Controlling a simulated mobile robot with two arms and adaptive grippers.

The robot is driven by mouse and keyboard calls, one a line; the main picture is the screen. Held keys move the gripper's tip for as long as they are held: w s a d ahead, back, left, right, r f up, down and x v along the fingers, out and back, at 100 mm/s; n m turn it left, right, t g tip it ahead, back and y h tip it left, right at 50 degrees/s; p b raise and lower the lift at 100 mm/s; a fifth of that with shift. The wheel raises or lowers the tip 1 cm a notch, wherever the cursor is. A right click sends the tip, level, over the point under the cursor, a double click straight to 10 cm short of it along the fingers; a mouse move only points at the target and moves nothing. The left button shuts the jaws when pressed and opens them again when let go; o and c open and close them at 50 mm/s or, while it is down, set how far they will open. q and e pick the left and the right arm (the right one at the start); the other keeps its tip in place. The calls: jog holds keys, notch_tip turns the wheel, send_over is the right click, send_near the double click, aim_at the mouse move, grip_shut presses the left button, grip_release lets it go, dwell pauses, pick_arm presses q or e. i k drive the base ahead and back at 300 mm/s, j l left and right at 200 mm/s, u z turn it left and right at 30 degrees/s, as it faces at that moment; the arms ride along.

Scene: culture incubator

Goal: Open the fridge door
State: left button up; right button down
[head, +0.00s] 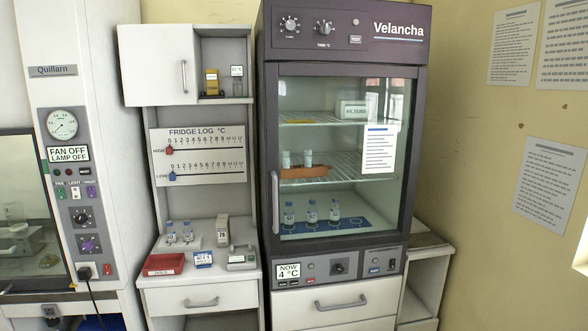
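The fridge (343,25) is a tall dark grey cabinet labelled Velancha in the middle of the head view. Its glass-fronted door (412,150) appears shut, with the dark frame flush against the body. A light vertical handle (275,202) is on the left side of the door, at its lower half. A printed sheet (379,149) is stuck on the glass. Through the glass I see wire shelves, an orange rack (305,172) and several small bottles (312,212). Neither of my grippers shows clearly in the head view.
Left of the fridge stands a narrow bench (220,295) with bottles, a red tray (164,264) and small devices. A fridge log board (197,153) hangs above it. A fume hood (60,90) is at far left. A low shelf (426,270) is right of the fridge.

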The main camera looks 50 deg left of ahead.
aim_at(380, 147)
jog(key=u, duration=1.4)
